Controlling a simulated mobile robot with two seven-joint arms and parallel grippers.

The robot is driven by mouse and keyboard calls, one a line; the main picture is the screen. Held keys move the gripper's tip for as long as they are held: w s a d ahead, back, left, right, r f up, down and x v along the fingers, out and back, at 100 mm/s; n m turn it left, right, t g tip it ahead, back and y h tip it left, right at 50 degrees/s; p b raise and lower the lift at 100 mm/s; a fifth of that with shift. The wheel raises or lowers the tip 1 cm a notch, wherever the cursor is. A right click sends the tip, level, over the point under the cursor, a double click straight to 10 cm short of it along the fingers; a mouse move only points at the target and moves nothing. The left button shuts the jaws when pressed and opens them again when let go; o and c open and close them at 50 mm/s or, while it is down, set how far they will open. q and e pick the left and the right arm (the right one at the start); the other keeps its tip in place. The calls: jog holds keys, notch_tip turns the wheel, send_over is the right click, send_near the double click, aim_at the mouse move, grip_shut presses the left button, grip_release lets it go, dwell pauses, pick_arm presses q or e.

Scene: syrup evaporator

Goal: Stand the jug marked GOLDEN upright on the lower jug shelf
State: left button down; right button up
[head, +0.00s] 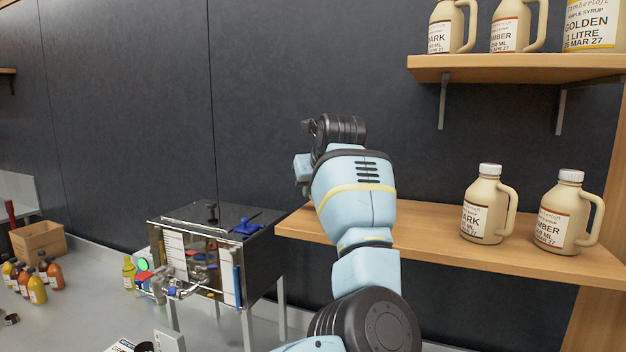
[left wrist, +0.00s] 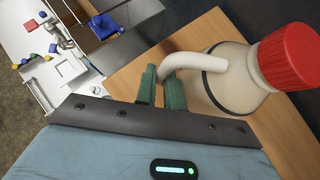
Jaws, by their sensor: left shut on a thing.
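In the left wrist view, the green fingers of my left gripper (left wrist: 162,88) are shut on the handle of a cream jug (left wrist: 232,88) with a red cap (left wrist: 291,57). The jug's marking faces away, and its base is hidden. A wooden surface lies behind it; I cannot tell whether they touch. In the head view my arm hides this gripper and jug. The lower jug shelf (head: 440,225) carries a DARK jug (head: 484,210) and an AMBER jug (head: 563,215), both upright with white caps, at its right part. My right gripper is not in view.
The upper shelf (head: 520,67) holds DARK (head: 447,28), AMBER (head: 512,28) and GOLDEN (head: 590,28) jugs. A metal evaporator box (head: 262,245) stands left of the lower shelf. Bare shelf shows left of the DARK jug.

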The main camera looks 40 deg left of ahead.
pick_arm(q)
jog(key=shift+f, duration=0.5)
dwell(0.7)
jog(key=c, duration=1.4)
grip_release()
jog(key=shift+s, duration=0.1)
jog(key=shift+f, duration=0.2)
jog(key=shift+s+d+r, duration=0.1)
jog(key=shift+d+r, duration=0.25)
jog(key=shift+r, duration=0.1)
jog(key=v, duration=0.7)
